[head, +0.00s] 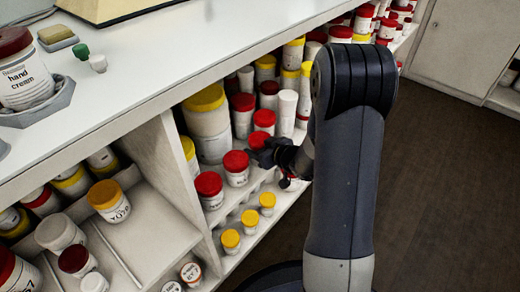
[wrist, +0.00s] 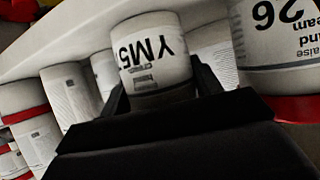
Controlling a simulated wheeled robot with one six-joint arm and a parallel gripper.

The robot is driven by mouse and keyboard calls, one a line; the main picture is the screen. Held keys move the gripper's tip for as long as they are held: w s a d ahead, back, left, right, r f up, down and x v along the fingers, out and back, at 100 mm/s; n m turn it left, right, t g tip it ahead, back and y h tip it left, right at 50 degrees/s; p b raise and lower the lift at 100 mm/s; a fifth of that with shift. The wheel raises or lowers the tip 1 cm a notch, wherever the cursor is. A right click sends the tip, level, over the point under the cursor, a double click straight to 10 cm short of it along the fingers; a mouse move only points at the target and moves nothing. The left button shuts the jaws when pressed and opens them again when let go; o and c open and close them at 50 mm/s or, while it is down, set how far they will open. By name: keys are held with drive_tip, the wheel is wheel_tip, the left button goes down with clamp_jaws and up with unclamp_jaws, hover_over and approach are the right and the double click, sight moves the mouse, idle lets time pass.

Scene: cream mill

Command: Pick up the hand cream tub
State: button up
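A white tub with a dark red lid marked "hand cream" (head: 27,82) stands on the counter at the upper left of the head view. It sits in a grey dish (head: 45,108). My gripper (head: 262,154) is far from it, inside the lower shelf among red-lidded jars. In the wrist view, a white tub marked "YM5" (wrist: 152,55) is between my gripper's dark fingers (wrist: 160,92). Its lower part is hidden, and I cannot tell whether the fingers press on it. Another labelled tub (wrist: 278,40), partly cut off, is at the right.
Several red- and yellow-lidded jars crowd the shelf, such as a large yellow-lidded one (head: 207,120). The counter (head: 150,62) overhangs the shelf. A divider (head: 180,185) separates the left compartment. Dark floor (head: 440,170) is open at the right.

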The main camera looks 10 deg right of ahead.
drive_tip(key=c, duration=0.5)
drive_tip(key=shift+c, duration=0.2)
